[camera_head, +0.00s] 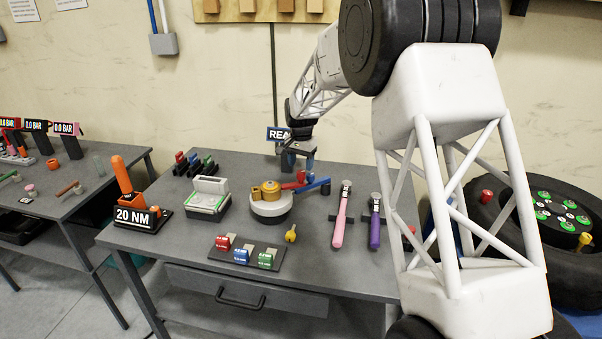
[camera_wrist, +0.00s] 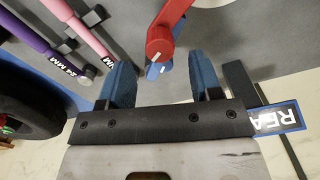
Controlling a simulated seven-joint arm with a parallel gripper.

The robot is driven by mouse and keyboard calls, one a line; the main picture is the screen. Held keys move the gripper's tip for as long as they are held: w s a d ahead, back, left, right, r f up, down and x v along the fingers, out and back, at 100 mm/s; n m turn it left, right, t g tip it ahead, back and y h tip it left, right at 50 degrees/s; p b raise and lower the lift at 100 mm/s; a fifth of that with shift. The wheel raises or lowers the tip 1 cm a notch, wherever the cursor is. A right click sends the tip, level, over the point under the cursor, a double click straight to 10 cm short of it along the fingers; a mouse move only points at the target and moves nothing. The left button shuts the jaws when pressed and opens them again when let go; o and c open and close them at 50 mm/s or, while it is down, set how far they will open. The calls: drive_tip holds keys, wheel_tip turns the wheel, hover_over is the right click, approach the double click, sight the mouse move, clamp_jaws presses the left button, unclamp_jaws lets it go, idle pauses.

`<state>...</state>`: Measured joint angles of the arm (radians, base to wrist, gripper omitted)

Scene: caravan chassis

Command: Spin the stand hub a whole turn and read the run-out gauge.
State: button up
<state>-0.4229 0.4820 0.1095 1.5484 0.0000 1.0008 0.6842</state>
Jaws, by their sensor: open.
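The stand hub (camera_head: 268,188) is a brass-orange round piece on a white round base (camera_head: 272,211), at the middle of the grey table in the head view. A red arm (camera_head: 299,182) and a blue arm (camera_head: 318,187) lie at its right side. In the wrist view, the red arm's round end (camera_wrist: 160,42) and part of the blue arm (camera_wrist: 158,71) show between and beyond my finger tips. My gripper (camera_head: 297,160) is open behind these arms, its blue fingers (camera_wrist: 162,75) apart with nothing held. I cannot make out a run-out gauge face.
A sign starting "REA" (camera_head: 278,134) stands behind my gripper. Pink (camera_head: 341,217) and purple (camera_head: 375,222) wrenches lie to the right. A green-edged scale-like box (camera_head: 208,199), an orange 20 NM tool (camera_head: 130,200) and colored blocks on a dark plate (camera_head: 245,252) are left and front.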

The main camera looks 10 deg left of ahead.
sight(301, 171)
drive_tip(key=shift+f, duration=2.05)
clamp_jaws()
